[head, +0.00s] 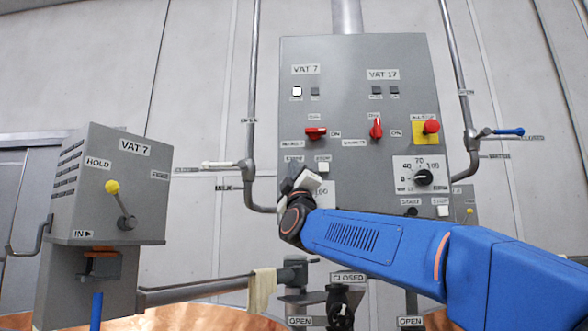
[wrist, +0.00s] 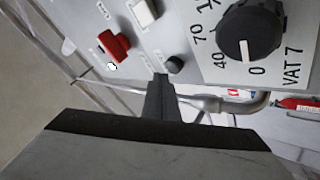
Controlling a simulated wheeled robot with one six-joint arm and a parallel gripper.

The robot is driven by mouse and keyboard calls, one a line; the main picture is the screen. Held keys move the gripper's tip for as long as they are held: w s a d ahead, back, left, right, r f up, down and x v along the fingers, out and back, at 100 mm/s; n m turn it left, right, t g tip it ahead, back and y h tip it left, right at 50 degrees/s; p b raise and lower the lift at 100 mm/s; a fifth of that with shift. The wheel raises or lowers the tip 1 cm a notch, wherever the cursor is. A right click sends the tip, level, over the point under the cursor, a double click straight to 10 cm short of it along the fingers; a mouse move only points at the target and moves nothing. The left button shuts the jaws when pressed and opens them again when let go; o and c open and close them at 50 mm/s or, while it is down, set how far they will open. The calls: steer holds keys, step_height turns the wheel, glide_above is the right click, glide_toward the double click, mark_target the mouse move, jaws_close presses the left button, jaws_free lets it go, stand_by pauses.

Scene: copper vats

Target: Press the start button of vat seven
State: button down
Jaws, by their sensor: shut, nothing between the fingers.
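The grey control panel (head: 350,110) carries a VAT 7 column on its left. There a START label (head: 293,158) sits beside a white button (head: 323,168) under a STOP label. My gripper (head: 296,172) covers the spot under the START label in the head view. In the wrist view my gripper (wrist: 161,78) is shut and empty, its tips beside a dark round button (wrist: 175,64). The white button (wrist: 146,12) is farther up. I cannot tell whether the tips touch the dark button.
A red switch (head: 316,133) and a VAT 7 dial (wrist: 250,35) are close by. The VAT 17 column has its own red switch (head: 376,128), dial (head: 423,177) and a red stop knob (head: 431,127) on yellow. A VAT 7 box (head: 135,190) with a yellow-knobbed lever stands left.

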steer(key=shift+w, duration=0.1)
stand_by(0.3)
steer(key=shift+w, duration=0.3)
steer(key=shift+w, duration=0.5)
stand_by(0.9)
steer(key=shift+s, duration=0.9)
steer(key=shift+s, duration=0.15)
steer(key=s, duration=0.4)
steer(key=shift+s+a, duration=0.1)
steer(key=shift+s, duration=0.3)
stand_by(0.9)
